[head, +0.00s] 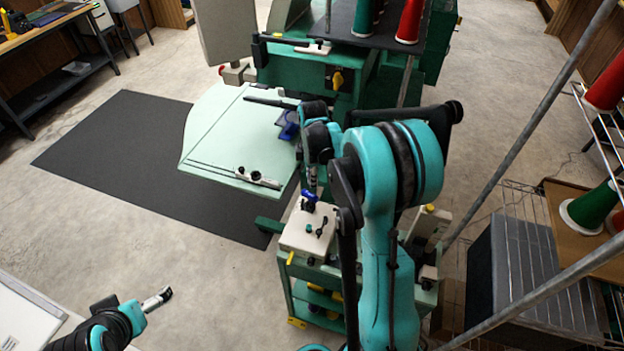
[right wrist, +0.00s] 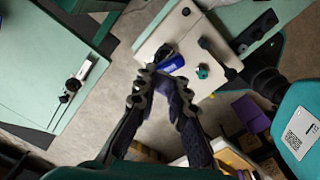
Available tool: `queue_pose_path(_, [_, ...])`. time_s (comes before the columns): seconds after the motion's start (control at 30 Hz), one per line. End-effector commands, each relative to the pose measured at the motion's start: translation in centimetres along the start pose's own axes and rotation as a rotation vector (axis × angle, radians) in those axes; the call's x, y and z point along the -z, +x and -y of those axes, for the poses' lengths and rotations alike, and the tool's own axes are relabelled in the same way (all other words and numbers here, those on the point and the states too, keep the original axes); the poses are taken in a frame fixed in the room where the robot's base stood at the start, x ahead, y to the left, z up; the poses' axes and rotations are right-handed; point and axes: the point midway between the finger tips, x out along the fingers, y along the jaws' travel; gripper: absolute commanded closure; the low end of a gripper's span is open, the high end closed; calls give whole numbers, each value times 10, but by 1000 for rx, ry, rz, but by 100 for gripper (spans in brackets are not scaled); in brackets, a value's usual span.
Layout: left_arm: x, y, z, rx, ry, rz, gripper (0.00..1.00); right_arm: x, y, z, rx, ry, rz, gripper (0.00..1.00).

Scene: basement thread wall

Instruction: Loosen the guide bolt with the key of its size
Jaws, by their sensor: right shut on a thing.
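The blue-handled key (right wrist: 170,64) is at the tips of my right gripper (right wrist: 158,78), which is shut on it, over the edge of a white key board (right wrist: 165,37). I cannot tell whether the key is clear of the board. In the head view the blue key (head: 309,195) is partly hidden by my right arm. A teal key (right wrist: 203,72) and a black key (right wrist: 208,44) stay on the board. A guide bar with a dark bolt (right wrist: 73,84) lies on the green machine table, apart from the gripper. My left gripper (head: 157,299) is low at the left; its opening is unclear.
The green table (head: 225,140) carries the guide bar (head: 258,178) near its front edge and a blue item (head: 289,125) at its right. A green cart (head: 303,290) stands under the board. Grey poles and a wire rack are at the right. The dark mat (head: 120,150) is clear.

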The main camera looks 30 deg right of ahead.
Motion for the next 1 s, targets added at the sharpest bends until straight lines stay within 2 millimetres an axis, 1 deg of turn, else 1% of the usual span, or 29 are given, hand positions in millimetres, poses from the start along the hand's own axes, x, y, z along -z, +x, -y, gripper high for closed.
queue_pose_path(0.7, [-1,1,0,0,0,0,0,-7,0,-12,0,0,0,100])
queue_pose_path(1.0, [-1,1,0,0,0,0,0,-8,0,-13,0,0,0,100])
